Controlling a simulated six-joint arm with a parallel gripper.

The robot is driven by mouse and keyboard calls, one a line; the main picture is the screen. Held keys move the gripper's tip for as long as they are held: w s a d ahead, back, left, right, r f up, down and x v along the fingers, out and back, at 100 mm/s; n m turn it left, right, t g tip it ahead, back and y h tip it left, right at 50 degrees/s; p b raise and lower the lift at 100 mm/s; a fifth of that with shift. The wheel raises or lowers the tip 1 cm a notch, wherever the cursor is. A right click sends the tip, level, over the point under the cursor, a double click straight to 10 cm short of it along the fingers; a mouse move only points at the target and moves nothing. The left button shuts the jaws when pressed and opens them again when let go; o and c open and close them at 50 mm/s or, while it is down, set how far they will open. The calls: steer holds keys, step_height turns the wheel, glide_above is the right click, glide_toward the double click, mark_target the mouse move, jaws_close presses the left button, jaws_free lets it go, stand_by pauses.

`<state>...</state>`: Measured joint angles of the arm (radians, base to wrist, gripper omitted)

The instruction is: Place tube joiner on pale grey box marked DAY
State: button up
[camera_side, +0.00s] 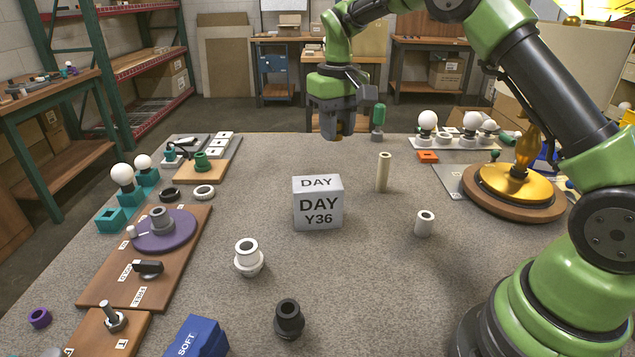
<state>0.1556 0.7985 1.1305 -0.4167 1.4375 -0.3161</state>
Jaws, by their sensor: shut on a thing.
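The pale grey box marked DAY (318,209) stands upright in the middle of the table, with "DAY" and "Y36" on its front and "DAY" on its top. Its top is bare. My gripper (334,132) is above and behind the box, clear of it, pointing down. It is shut on a small brownish piece (340,138), which I take to be the tube joiner. Most of this piece is hidden between the dark fingers, so its shape cannot be told.
A cream tube (384,173) and a short white cylinder (424,224) stand right of the box. A white socket (248,260) and a black socket (289,320) stand in front. A gold lamp base (515,184) is at right. Table around the box is clear.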

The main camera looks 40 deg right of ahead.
mark_target(333, 184)
step_height(333, 184, down, 10)
steer(key=shift+w+r, duration=0.15)
steer(key=shift+r, duration=0.1)
stand_by(0.4)
steer(key=o, duration=0.9)
steer(key=shift+f, duration=0.1)
